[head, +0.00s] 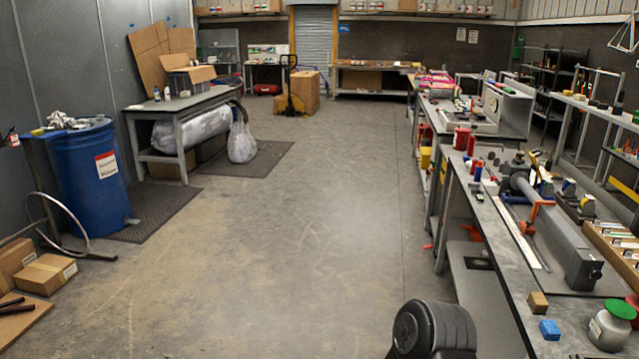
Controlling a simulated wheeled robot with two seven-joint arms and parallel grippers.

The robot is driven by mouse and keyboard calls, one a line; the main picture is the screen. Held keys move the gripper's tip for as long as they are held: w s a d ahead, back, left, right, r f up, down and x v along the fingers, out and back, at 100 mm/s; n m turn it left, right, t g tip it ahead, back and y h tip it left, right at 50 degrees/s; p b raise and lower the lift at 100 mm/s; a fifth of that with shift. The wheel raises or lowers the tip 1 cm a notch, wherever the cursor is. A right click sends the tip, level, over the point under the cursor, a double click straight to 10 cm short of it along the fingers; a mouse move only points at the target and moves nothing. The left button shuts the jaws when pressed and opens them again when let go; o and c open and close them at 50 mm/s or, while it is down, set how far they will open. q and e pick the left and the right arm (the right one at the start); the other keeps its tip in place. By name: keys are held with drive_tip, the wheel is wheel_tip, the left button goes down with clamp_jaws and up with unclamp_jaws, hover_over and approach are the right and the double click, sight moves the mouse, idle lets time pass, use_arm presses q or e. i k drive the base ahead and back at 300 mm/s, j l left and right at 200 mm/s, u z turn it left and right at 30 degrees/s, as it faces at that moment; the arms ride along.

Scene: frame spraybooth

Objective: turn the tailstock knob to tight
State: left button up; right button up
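A long grey machine (562,238) lies on the right-hand bench (500,262), with an orange part (534,213) on its left side. A small dark knob (595,273) shows at its near end. It may be the tailstock knob, but no marking or tight position can be read at this size. Neither my left nor my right gripper is in view. A dark rounded shape (435,328) at the bottom edge looks like part of my own arm.
A wooden block (538,302), a blue block (549,330) and a green-topped jar (610,324) stand on the bench's near end. A blue drum (88,185) and cardboard boxes (45,274) are at left. The middle floor is clear.

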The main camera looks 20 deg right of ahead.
sight(595, 274)
drive_tip(key=i+l+z, duration=0.25)
drive_tip(key=i+z, duration=0.2)
drive_tip(key=i, duration=0.45)
drive_tip(key=i+z, duration=0.5)
drive_tip(key=i, duration=0.45)
drive_tip(key=i+u, duration=0.25)
drive_tip(key=i, duration=1.45)
drive_tip(key=z, duration=4.5)
